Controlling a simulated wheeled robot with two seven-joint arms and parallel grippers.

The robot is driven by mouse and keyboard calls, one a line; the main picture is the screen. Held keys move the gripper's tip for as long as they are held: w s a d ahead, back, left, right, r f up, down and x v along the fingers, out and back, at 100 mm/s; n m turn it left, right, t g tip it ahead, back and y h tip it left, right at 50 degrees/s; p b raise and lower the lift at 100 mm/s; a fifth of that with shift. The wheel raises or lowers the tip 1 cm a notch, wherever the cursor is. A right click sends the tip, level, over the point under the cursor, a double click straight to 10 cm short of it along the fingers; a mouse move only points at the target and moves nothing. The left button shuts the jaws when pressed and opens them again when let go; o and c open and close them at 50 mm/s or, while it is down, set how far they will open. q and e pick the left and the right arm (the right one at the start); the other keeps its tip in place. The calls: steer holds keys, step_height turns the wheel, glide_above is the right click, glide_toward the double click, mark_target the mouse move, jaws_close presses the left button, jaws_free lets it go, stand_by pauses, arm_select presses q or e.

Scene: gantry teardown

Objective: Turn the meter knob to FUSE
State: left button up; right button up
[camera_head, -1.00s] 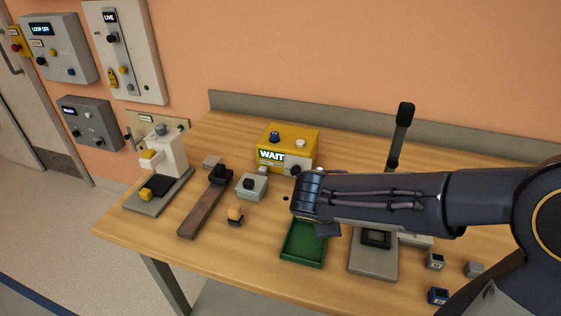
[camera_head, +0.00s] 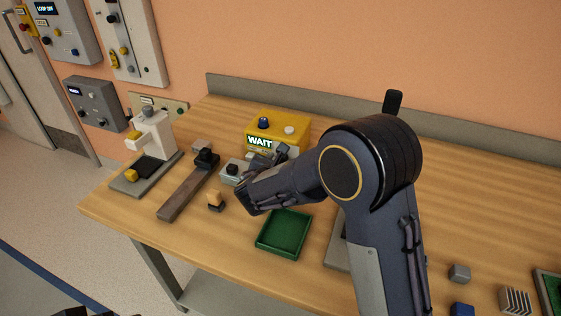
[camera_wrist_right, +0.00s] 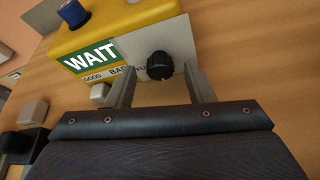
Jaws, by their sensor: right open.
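The yellow meter (camera_head: 292,120) stands at the back of the bench, its screen (camera_head: 259,142) reading WAIT. In the right wrist view the meter (camera_wrist_right: 105,22) has a black ribbed knob (camera_wrist_right: 160,65) on its grey front panel. GOOD, BAD and a partly hidden label starting FU show beside it. I cannot tell where the knob points. My right gripper (camera_wrist_right: 160,88) is open and empty, its fingers on either side of the knob's near side, with gaps to it. In the head view my right gripper (camera_head: 268,156) hides the knob.
A grey box (camera_head: 232,172) and a brown bar with a black block (camera_head: 190,190) lie left of my gripper. A green tray (camera_head: 284,232) is in front.

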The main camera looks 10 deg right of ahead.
steer(key=shift+w+d+f, duration=0.1)
steer(key=shift+w+d, duration=0.05)
steer(key=shift+w, duration=0.1)
steer(key=c, duration=1)
steer(key=shift+f+b, duration=0.15)
steer(key=shift+b, duration=0.35)
steer(key=m+b, duration=0.1)
steer(key=b, duration=0.4)
steer(key=m+t+y+b, duration=0.1)
steer(key=m+b, duration=0.1)
steer(key=b, duration=0.4)
steer(key=m+t+y+b, duration=0.1)
steer(key=b, duration=0.4)
steer(key=shift+s+d+f, duration=0.1)
steer(key=shift+d+f, duration=0.05)
steer(key=shift+f, duration=0.15)
steer(key=shift+r+m+t+b, duration=0.3)
steer(key=shift+m+b, duration=0.2)
steer(key=shift+b, duration=0.55)
